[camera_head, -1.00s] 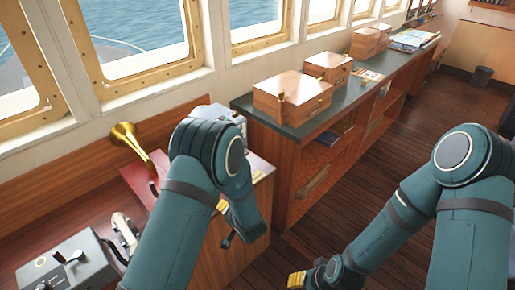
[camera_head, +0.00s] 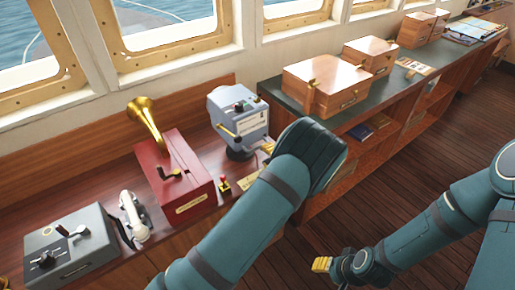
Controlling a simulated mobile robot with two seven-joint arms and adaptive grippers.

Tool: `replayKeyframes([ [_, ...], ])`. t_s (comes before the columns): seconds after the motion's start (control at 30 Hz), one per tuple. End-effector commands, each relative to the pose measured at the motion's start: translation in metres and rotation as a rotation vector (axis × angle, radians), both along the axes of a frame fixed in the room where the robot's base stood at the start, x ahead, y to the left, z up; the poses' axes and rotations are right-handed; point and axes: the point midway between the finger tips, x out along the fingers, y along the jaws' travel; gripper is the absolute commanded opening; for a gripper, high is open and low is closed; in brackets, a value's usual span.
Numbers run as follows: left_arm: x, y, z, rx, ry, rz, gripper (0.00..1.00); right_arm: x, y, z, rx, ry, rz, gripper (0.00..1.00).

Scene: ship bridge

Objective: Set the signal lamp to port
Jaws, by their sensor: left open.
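A blue-grey box (camera_head: 240,112) with a small knob on top and a yellow-tipped lever (camera_head: 228,131) stands on a dark round base on the wooden console. A grey control box (camera_head: 66,255) with a black knob and a lever stands at the console's left end. No label I can read tells which is the signal lamp. My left gripper (camera_head: 268,147) is open, just right of the blue-grey box's base, mostly hidden behind my own arm; contact cannot be told. My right gripper (camera_head: 322,264) hangs low over the floor; its yellow tips show, but its opening is unclear.
A red box with a brass horn (camera_head: 185,180), a white handset (camera_head: 134,216) and a small red-knobbed lever (camera_head: 224,183) stand between the two grey boxes. A long counter (camera_head: 372,107) with wooden boxes (camera_head: 326,84) runs behind my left arm.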

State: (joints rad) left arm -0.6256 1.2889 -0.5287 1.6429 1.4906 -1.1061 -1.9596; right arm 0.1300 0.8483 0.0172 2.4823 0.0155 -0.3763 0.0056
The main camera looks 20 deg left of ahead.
Motion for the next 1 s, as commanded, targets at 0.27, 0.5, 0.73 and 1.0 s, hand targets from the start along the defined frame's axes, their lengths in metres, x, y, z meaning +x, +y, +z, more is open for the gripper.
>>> replayKeyframes([
  [0.27,0.028,0.037,-0.01,0.0,-0.001,0.001,0.41,0.0,0.0,-0.003,-0.001,0.0,0.0,0.47],
  [0.5,0.038,0.049,-0.014,0.0,0.0,-0.001,0.41,0.0,0.0,-0.004,-0.001,0.0,0.0,0.47],
  [0.73,0.039,0.05,-0.014,0.0,0.0,-0.001,0.41,0.0,0.0,-0.004,-0.001,0.0,0.0,0.47],
  [1.0,0.039,0.05,-0.013,0.0,0.0,-0.001,0.0,0.0,0.0,-0.004,-0.001,0.0,0.0,0.47],
])
